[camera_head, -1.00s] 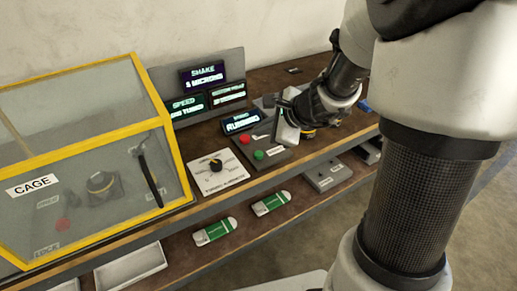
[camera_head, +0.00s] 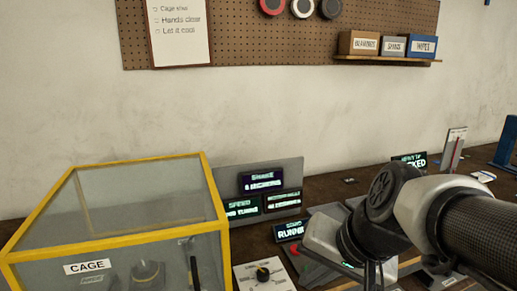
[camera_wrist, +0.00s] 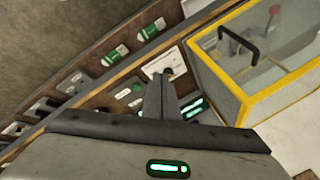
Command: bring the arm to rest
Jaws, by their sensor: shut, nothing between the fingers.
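My gripper (camera_wrist: 163,82) is shut and empty in the wrist view, its dark fingers together. It points down over the bench front, beside the dial plate (camera_wrist: 163,62). In the head view my arm enters from the lower right. Its wrist hangs in front of the bench, and the fingers (camera_head: 373,276) show only partly at the bottom edge. The wrist hides part of the panel behind it.
The yellow-framed cage (camera_head: 120,246) stands close on the left; its handle (camera_wrist: 238,42) shows in the wrist view. Lit screens (camera_head: 262,181) stand behind the dial plate (camera_head: 263,273). A pegboard (camera_head: 232,38) and shelf (camera_head: 388,60) hang above open wall.

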